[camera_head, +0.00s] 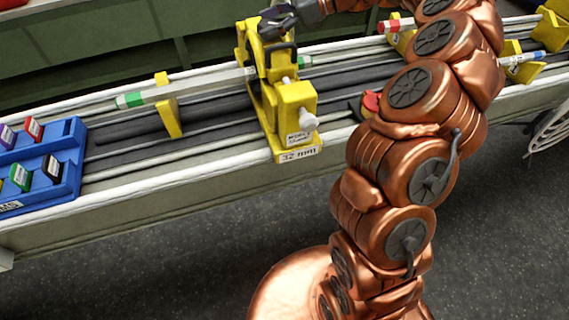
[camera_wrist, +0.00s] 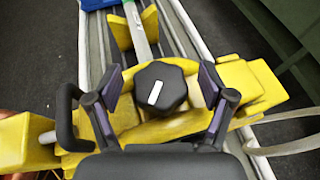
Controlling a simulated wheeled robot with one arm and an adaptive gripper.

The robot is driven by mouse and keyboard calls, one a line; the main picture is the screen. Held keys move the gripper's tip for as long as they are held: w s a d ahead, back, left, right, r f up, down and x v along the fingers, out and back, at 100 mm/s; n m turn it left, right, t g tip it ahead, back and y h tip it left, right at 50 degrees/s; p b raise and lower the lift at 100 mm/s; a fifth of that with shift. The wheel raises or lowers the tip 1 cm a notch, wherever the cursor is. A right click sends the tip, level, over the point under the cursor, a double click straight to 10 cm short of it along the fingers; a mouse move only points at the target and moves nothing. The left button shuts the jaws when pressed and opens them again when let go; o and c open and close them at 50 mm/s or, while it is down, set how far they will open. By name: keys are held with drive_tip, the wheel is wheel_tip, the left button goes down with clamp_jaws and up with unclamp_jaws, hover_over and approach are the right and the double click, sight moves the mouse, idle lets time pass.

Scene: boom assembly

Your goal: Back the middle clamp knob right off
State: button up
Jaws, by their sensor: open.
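The yellow clamp (camera_head: 290,100) stands across the rail bench in the head view, with a "32 mm" label at its front foot. In the wrist view, its black lobed knob (camera_wrist: 160,88) with a white mark sits in the middle, on top of the yellow clamp body (camera_wrist: 245,78). My gripper (camera_wrist: 159,84) is open, with one finger on each side of the knob and a visible gap to both. In the head view, my gripper (camera_head: 283,20) is over the top of the clamp. The knob cannot be made out clearly there.
A grey tube (camera_head: 190,88) with a green band runs from the clamp to a yellow support (camera_head: 169,110) on the left. A blue tray (camera_head: 68,185) holds several coloured pieces. A red-topped part (camera_head: 371,102) is right of the clamp. A dark handle (camera_wrist: 70,120) stands left of my fingers.

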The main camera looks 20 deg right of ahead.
drive_tip(key=shift+s+f, duration=0.1)
drive_tip(key=shift+m+t+h+b, duration=0.3)
drive_tip(key=shift+m+t+b, duration=0.5)
drive_tip(key=shift+t+b, duration=0.15)
drive_tip(key=shift+b, duration=0.3)
